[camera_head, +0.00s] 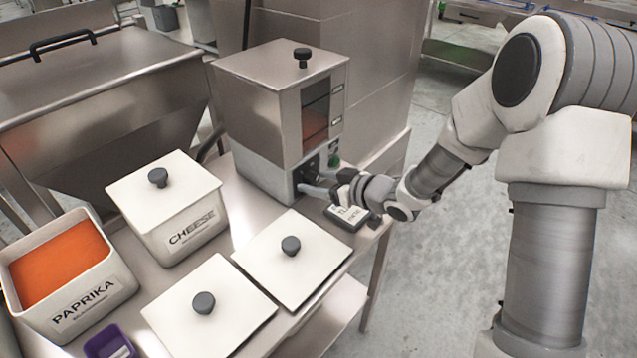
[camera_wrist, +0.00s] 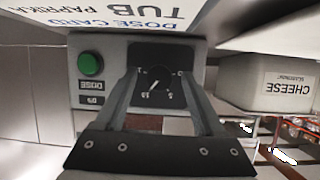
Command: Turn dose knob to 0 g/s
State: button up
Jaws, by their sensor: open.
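The dose knob (camera_wrist: 158,86) is a dark dial with a white pointer on a black plate, on the front of the steel doser (camera_head: 262,110). In the upside-down wrist view its pointer slants down-left; the small scale marks are hard to read. My gripper (camera_wrist: 157,76) is open, its two fingers on either side of the knob in the picture; I cannot tell if they touch it. In the head view my gripper (camera_head: 316,183) is close to the doser's lower front and partly hides the knob. A green button (camera_wrist: 90,63) labelled DOSE is beside the knob.
A dose card (camera_wrist: 120,16) reading TUB PAPRIKA crosses the top of the wrist view. Floor right of the table is clear.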

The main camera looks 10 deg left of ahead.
grip_shut()
dwell(0.3)
